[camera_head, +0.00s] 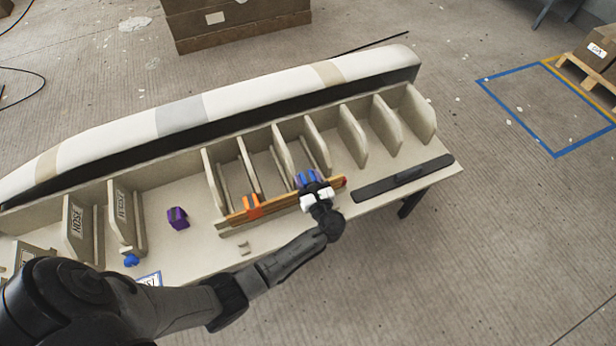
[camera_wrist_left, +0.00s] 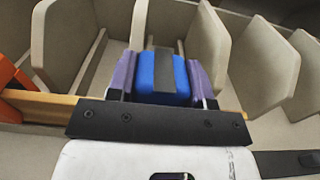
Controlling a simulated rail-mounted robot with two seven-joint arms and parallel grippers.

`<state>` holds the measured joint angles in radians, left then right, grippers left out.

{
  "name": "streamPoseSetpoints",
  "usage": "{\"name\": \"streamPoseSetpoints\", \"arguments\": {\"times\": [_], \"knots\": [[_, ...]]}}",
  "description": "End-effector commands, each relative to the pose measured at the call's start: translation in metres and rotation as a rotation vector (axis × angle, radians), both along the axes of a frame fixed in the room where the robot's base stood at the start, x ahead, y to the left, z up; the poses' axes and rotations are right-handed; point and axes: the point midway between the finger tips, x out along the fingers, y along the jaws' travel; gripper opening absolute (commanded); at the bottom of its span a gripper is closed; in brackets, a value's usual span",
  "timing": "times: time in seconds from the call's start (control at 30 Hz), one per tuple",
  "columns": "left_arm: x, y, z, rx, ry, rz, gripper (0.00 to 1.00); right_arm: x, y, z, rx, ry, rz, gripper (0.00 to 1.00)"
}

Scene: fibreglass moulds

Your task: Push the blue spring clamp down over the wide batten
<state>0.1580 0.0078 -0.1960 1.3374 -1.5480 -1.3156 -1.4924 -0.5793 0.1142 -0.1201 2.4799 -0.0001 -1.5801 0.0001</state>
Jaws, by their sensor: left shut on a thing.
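The wide batten (camera_head: 282,203) is a long yellow-brown strip along the front of the ribbed mould, with a reddish right end. It also shows in the wrist view (camera_wrist_left: 58,103). My left gripper (camera_head: 310,182) is at the right part of the batten, shut on the blue spring clamp (camera_wrist_left: 163,75), which sits between its two purple finger pads. In the head view the clamp (camera_head: 308,177) is mostly covered by the gripper. The gripper body hides the clamp's lower end, so I cannot tell how far it sits over the batten. My right gripper is not in view.
An orange clamp (camera_head: 252,205) sits on the batten left of my gripper. A purple block (camera_head: 177,217) and a small blue object (camera_head: 131,259) lie further left. Upright ribs (camera_head: 352,135) stand behind the batten. A black bar (camera_head: 403,179) lies to the right.

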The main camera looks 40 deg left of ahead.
Motion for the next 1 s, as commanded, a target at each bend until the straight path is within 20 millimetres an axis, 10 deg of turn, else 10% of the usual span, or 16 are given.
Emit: {"name": "streamPoseSetpoints", "arguments": {"times": [1.0], "knots": [[0.014, -0.007, 0.092, 0.039, -0.022, -0.001, 0.22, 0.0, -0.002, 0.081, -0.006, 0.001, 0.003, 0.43]]}}
